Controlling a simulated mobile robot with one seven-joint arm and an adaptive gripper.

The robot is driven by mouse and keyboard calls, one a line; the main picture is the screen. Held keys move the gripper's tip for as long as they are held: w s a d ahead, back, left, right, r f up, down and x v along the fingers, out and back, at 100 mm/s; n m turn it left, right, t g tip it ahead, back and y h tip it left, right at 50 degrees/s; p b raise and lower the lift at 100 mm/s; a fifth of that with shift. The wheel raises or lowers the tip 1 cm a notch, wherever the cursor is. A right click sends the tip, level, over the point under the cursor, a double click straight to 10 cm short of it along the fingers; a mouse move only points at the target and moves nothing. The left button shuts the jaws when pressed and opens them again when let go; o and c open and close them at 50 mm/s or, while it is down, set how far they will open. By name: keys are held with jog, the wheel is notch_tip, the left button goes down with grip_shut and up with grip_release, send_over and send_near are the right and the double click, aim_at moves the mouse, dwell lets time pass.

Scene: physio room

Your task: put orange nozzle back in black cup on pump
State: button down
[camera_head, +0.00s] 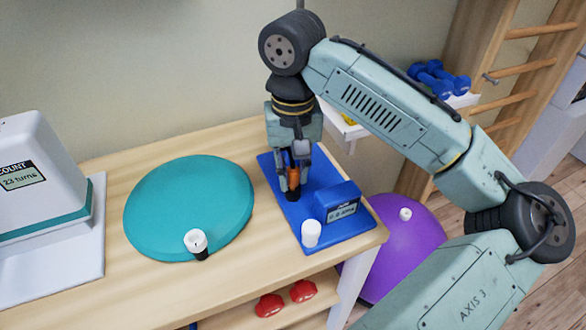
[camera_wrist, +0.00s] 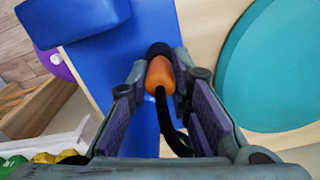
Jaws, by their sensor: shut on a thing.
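The pump is a blue base plate (camera_head: 275,174) with a blue box (camera_head: 336,200) that carries a small display, at the table's right end. My gripper (camera_head: 294,176) points down over the plate and is shut on the orange nozzle (camera_head: 293,179). In the wrist view the orange nozzle (camera_wrist: 160,76) sits between the two fingers, with a black hose (camera_wrist: 168,128) running back from it. The black cup (camera_head: 292,195) is directly below the nozzle and shows at its far end in the wrist view (camera_wrist: 159,49). Nozzle and cup meet in both views; I cannot tell how deep the nozzle sits.
A white counter unit (camera_head: 40,180) is far left. A purple ball (camera_head: 395,240) is beyond the table's right edge.

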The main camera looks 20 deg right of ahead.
jog(key=shift+f, duration=0.35)
jog(key=c, duration=1.4)
grip_release()
jog(key=shift+o, duration=0.4)
jog(key=shift+r, duration=0.15)
jog(key=shift+r+p, duration=3.45)
jog(key=shift+p, duration=0.15)
jog(key=shift+s+f, duration=0.15)
